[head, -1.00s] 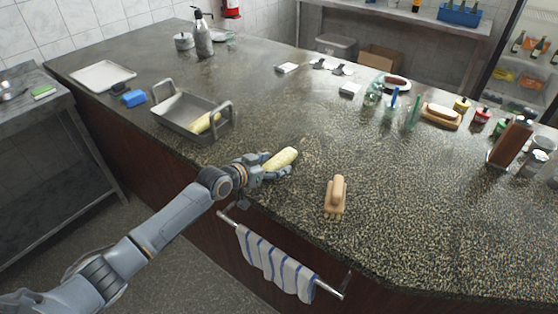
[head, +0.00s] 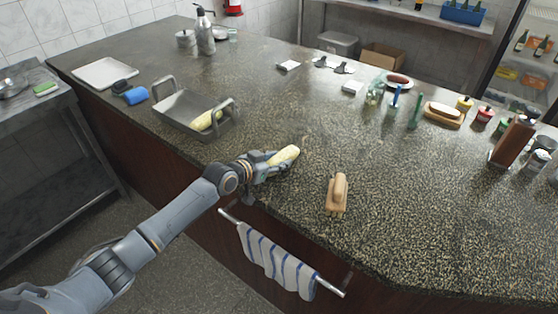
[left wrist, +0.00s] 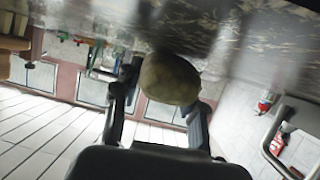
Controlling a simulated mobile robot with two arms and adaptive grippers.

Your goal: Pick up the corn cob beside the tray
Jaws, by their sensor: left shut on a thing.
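A pale yellow corn cob (head: 285,155) is between the fingers of my left gripper (head: 277,160) in the head view, near the counter's front edge. In the left wrist view the cob's rounded end (left wrist: 170,79) sits between the two fingers of the left gripper (left wrist: 160,100), which is shut on it. The metal tray (head: 170,121) with two upright handles stands to the left of the gripper. Another corn cob (head: 205,121) lies inside the tray, partly behind its right handle. My right gripper is not in view.
A striped towel (head: 272,260) hangs on the counter's front rail. Bottles and sauce jars stand at the far right. The counter's middle is clear.

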